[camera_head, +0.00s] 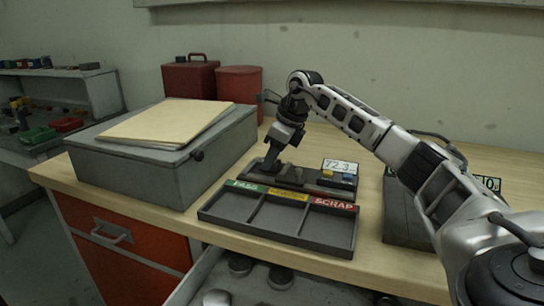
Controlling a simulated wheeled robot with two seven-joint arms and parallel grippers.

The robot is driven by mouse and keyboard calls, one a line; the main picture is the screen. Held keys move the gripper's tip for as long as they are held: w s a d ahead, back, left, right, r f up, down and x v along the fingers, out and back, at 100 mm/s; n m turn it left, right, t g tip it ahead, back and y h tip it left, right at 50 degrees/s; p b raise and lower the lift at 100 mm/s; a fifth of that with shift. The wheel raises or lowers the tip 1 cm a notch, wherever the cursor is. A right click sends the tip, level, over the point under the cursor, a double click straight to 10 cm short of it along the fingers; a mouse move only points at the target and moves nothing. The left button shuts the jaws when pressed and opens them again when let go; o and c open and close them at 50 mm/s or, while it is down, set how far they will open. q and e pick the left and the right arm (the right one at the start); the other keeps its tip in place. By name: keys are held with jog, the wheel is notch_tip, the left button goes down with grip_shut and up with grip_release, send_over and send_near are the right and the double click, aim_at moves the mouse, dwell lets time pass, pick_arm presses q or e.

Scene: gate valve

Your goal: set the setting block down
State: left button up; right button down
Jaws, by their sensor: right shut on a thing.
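My right gripper (271,163) points down just behind the sorting tray, over the left part of a dark gauge base (310,186). It is shut on a small dark thing, taken to be the setting block. The fingers hide most of it, and I cannot tell whether it touches the base. The gauge's display (341,166) reads about 72.3 and stands to the right of the gripper, with a yellow and a blue button near it. My left gripper is not in view.
The tray (280,229) has three empty compartments labelled PASS, a yellow middle label and SCRAP. A grey case (165,165) with folders stands left. Another dark device (405,215) stands right, partly behind my arm. Below, an open drawer (262,285) holds several round metal pieces.

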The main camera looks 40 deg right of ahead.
jog(key=c, duration=1.1)
grip_release()
jog(key=shift+f, duration=0.1)
jog(key=v, duration=1.2)
jog(key=shift+p, duration=0.4)
